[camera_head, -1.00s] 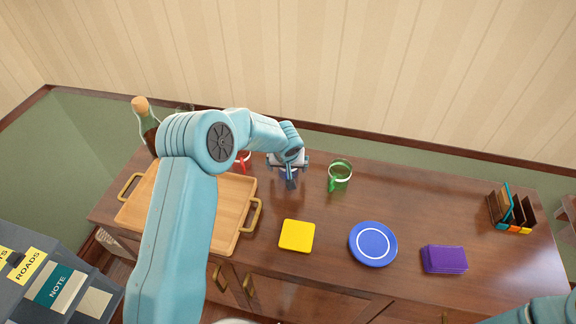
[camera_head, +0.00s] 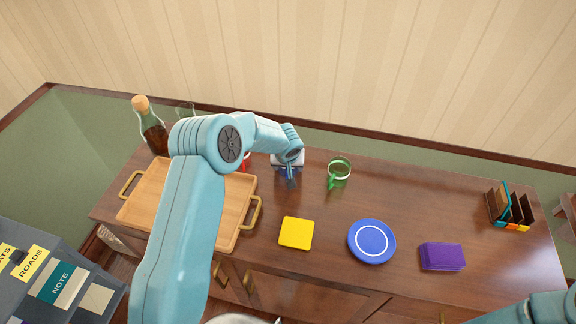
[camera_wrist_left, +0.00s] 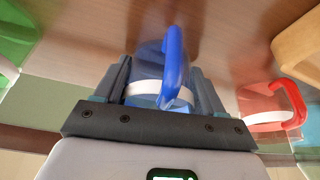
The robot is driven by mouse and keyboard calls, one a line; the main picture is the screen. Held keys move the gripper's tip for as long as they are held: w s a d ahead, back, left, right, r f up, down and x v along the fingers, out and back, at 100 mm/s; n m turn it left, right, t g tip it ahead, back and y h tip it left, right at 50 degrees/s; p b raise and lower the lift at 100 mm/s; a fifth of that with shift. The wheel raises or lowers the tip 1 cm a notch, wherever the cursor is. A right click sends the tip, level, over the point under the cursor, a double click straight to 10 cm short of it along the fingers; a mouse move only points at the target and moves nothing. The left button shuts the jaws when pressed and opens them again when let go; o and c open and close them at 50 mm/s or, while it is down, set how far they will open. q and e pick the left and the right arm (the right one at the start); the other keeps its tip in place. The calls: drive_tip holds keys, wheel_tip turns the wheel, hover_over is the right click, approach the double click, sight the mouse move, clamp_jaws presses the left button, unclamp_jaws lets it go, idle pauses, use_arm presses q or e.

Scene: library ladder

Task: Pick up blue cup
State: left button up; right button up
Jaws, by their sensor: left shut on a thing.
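The blue cup (camera_wrist_left: 150,65) sits between the two dark fingers of my left gripper (camera_wrist_left: 165,88) in the left wrist view, its blue handle pointing up toward the camera. My left gripper is shut on the cup. In the head view the left gripper (camera_head: 289,178) is over the back middle of the wooden cabinet top, and a little of the blue cup (camera_head: 289,171) shows under it; the rest is hidden. I cannot tell whether the cup is touching the surface. My right gripper is out of view.
A green cup (camera_head: 339,172) stands right of the left gripper. A red cup (camera_wrist_left: 268,108) is close on its other side, mostly hidden by my arm in the head view. A wooden tray (camera_head: 247,222), bottle (camera_head: 153,135), yellow coaster (camera_head: 296,233), blue plate (camera_head: 371,241) and purple block (camera_head: 442,256) surround it.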

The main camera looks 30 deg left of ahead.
use_arm(q)
wheel_tip(320, 180, up, 20)
drive_tip(key=b, duration=0.2)
idle(0.4)
drive_tip(key=shift+s+a+f, duration=0.1)
